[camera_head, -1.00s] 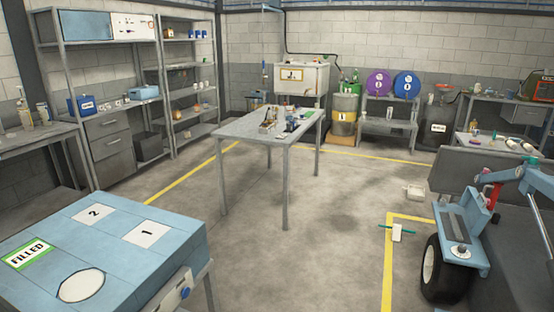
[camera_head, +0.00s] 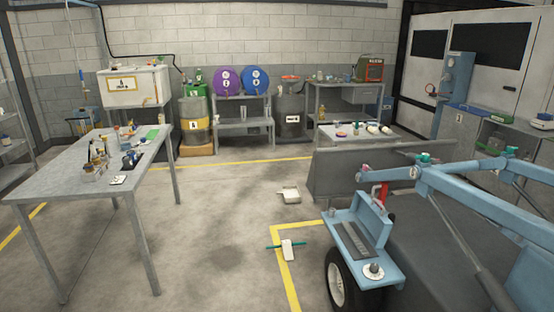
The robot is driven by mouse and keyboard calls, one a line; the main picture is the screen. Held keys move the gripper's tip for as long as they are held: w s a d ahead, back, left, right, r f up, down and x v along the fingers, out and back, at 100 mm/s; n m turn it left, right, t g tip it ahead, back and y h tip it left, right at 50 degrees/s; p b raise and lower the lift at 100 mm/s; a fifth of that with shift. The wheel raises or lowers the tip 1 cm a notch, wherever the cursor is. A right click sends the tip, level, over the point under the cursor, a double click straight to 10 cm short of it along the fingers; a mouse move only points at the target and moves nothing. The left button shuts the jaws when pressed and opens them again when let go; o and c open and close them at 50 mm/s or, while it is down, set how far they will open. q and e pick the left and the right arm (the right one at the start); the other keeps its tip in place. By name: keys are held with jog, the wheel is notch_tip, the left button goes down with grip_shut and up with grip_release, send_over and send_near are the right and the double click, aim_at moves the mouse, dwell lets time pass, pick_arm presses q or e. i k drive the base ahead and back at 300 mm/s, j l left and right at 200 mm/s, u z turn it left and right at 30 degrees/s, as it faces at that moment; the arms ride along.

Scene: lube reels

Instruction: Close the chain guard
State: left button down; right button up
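A blue open housing (camera_head: 368,256) sits above the black wheel of the machine at the right; it looks like the chain guard. A blue panel (camera_head: 372,211) stands raised along its back edge. A dark ribbed strip (camera_head: 353,239) lies inside, and a round knob-like part (camera_head: 373,270) is at the near end. I cannot tell how the panel is hinged. Neither of my grippers is in view.
The machine's wheel (camera_head: 339,284) and blue beams (camera_head: 470,191) crowd the right. A cluttered grey table (camera_head: 55,180) stands at the left. A white item with a green bar (camera_head: 287,249) and a pale tray (camera_head: 291,195) lie on the floor.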

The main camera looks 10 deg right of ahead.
aim_at(380, 226)
jog(key=i+z, duration=0.25)
jog(key=i, duration=0.6)
jog(key=i+j+z, duration=0.25)
jog(key=i, duration=0.55)
jog(key=l, duration=0.1)
